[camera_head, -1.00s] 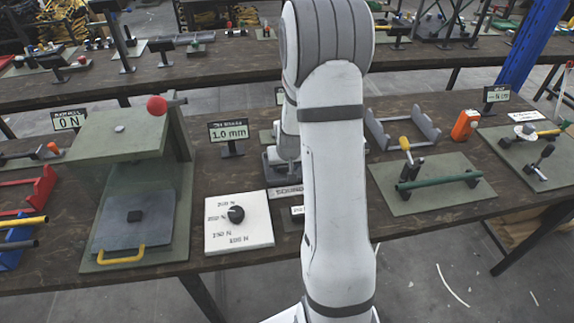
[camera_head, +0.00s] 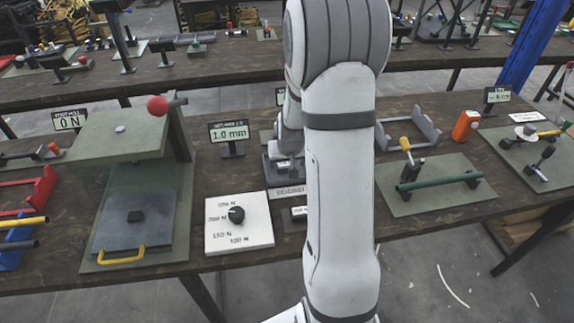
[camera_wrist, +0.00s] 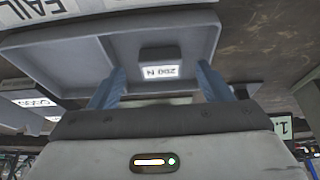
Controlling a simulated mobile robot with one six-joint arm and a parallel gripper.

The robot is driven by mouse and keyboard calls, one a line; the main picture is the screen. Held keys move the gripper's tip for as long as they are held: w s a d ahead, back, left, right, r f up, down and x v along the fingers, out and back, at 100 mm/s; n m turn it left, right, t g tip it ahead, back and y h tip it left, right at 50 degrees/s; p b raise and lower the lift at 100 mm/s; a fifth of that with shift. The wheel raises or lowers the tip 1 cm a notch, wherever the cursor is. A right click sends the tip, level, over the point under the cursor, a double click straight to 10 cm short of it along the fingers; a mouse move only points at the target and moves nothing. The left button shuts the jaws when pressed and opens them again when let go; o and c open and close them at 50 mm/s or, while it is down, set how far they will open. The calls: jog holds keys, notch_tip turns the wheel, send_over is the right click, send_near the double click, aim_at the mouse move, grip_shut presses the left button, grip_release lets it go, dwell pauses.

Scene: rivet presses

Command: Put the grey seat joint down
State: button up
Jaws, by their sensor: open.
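In the wrist view, a dark grey block (camera_wrist: 160,55) with a white label reading 200 N, seemingly the seat joint, rests in one compartment of a grey divided tray (camera_wrist: 60,50). My gripper (camera_wrist: 161,80) is open, with its two blue-grey fingers on either side of the block's lower part in the picture. Gaps show between the fingers and the block, so it looks unheld. In the head view my arm hides the gripper's tips and most of the tray area.
A press with a red-knobbed lever (camera_head: 157,107) and yellow-handled plate stands left. A white dial panel (camera_head: 239,223) and a 1.0 mm display (camera_head: 229,131) are near my arm. A green mat (camera_head: 434,184) with a green bar lies right.

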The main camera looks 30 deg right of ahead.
jog(key=v, duration=0.9)
jog(key=s+a+r+n, duration=0.1)
jog(key=s+a+r, duration=0.2)
jog(key=s, duration=0.3)
jog(key=s+a+r+n+g, duration=0.1)
jog(key=s+a+r, duration=0.2)
jog(key=s+a, duration=0.3)
jog(key=s+a+r+n+y, duration=0.1)
jog(key=s+a+r, duration=0.2)
jog(key=s+a, duration=0.2)
jog(key=s, duration=0.2)
jog(key=shift+s, duration=0.3)
